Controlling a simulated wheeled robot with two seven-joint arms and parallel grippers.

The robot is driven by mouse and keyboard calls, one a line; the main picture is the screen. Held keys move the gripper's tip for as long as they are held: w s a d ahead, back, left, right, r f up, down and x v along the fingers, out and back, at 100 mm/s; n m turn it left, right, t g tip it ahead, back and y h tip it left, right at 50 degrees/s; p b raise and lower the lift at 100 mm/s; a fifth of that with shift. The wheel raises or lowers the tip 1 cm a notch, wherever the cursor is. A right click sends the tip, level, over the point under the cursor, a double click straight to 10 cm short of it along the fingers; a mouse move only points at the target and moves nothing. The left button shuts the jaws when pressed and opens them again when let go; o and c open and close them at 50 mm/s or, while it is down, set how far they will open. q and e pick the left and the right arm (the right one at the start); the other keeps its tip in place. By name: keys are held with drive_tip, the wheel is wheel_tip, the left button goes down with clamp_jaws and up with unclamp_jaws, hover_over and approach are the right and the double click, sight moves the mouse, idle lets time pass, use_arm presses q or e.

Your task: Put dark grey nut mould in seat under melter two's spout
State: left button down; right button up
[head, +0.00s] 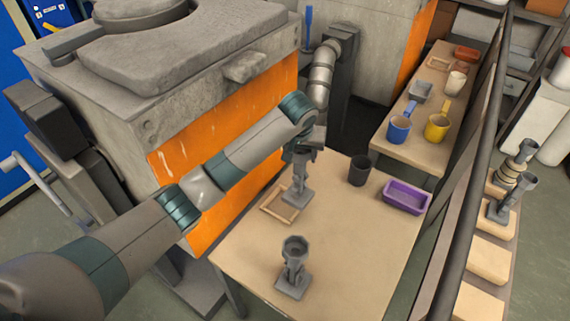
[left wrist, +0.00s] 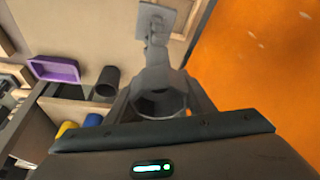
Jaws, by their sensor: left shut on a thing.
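My left gripper (head: 302,148) is shut on a grey mould (head: 298,190), which has a cup-shaped top, a thin stem and a flat square base. The mould hangs upright with its base at a pale wooden frame (head: 269,209) on the table. I cannot tell whether the base touches it. In the left wrist view the mould's cup (left wrist: 160,97) is between the fingers, and its base plate (left wrist: 155,20) is beyond. A second similar grey mould (head: 293,268) stands on the table (head: 350,240) nearer me. I cannot make out a spout for certain. My right gripper is not in view.
A dark cup (head: 359,171) and a purple tray (head: 406,197) stand at the table's right side. The orange-fronted melter (head: 245,165) is close on the left. Blue (head: 398,130) and yellow (head: 437,128) cups stand on a side shelf. The table's middle is clear.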

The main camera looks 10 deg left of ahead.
use_arm(q)
drive_tip(key=a+f, duration=0.1)
drive_tip(key=w+a+f, duration=0.1)
drive_tip(key=a, duration=0.1)
drive_tip(key=a+f+p, duration=0.1)
drive_tip(key=a, duration=0.1)
drive_tip(key=shift+w, duration=0.15)
wheel_tip(320, 180, down, 4)
drive_tip(key=shift+p, duration=0.8)
drive_tip(key=shift+f, duration=0.15)
drive_tip(key=c, duration=0.8)
unclamp_jaws()
drive_tip(key=shift+c, duration=0.2)
